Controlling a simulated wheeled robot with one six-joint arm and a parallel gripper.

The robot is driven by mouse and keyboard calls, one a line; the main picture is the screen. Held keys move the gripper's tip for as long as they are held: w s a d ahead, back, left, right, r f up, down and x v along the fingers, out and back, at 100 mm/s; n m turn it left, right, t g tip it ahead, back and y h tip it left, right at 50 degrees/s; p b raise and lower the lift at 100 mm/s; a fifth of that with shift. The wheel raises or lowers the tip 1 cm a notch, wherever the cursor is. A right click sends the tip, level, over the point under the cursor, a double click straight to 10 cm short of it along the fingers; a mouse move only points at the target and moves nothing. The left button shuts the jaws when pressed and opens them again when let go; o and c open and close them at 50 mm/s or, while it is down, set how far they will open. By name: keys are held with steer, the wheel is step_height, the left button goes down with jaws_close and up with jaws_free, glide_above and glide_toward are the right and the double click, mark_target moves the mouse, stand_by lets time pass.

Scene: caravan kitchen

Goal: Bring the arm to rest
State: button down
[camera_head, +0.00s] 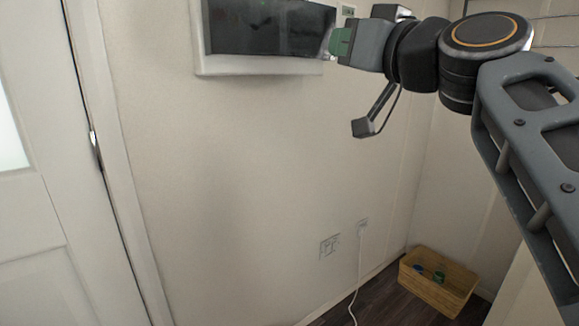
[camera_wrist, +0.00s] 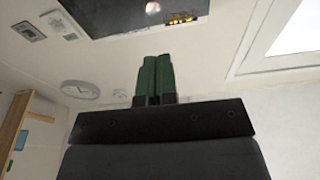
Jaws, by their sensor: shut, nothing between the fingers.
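My arm reaches in from the right in the head view, raised high and stretched to the left. My gripper (camera_head: 333,44) is at its end, in front of the wall near the lower right corner of a dark wall panel. In the wrist view my gripper (camera_wrist: 154,62) shows as two green fingers side by side, pressed together with nothing between them. Nothing hangs from it.
The dark panel (camera_head: 270,28) in a white frame is on the wall close to my gripper. A door (camera_head: 35,220) is at the left. A clock (camera_wrist: 80,90) shows in the wrist view.

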steer(key=s+d+f+m+g+h+p, duration=0.1)
steer(key=d+f+m+g+h+p, duration=0.25)
steer(key=f+p, duration=0.6)
steer(key=s+d+f+m+g+h+p, duration=0.15)
steer(key=f+g+h+p, duration=0.4)
steer(key=p, duration=0.75)
steer(key=s+d+f+m+g+h+p, duration=0.1)
steer(key=s+d+f+g+h+p, duration=0.1)
steer(key=s+f+p, duration=0.4)
steer(key=shift+s+d+f+g+p, duration=0.15)
steer(key=shift+s+d+g+p, duration=0.6)
steer(key=shift+g, duration=0.25)
